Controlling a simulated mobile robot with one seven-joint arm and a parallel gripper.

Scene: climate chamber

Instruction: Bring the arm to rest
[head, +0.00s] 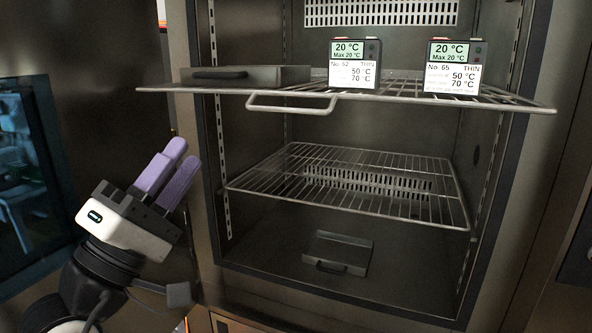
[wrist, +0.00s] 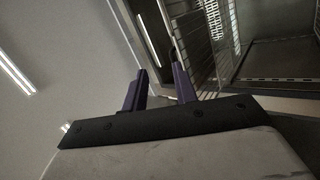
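My gripper (head: 181,156) is at the left of the head view, outside the climate chamber (head: 340,130), with its two purple fingers pointing up and a little to the right. In the wrist view the fingers (wrist: 161,72) stand apart with nothing between them, so it is open and empty. It touches nothing that I can see. Part of my arm shows below it, at the lower left of the head view.
The upper wire shelf (head: 290,102) sticks out toward me, holding two boxes (head: 354,64) (head: 453,68) with displays and a grey handled tray (head: 245,76). The lower wire shelf (head: 350,180) is empty. A handled tray (head: 337,254) lies on the chamber floor. A dark window (head: 35,180) is at left.

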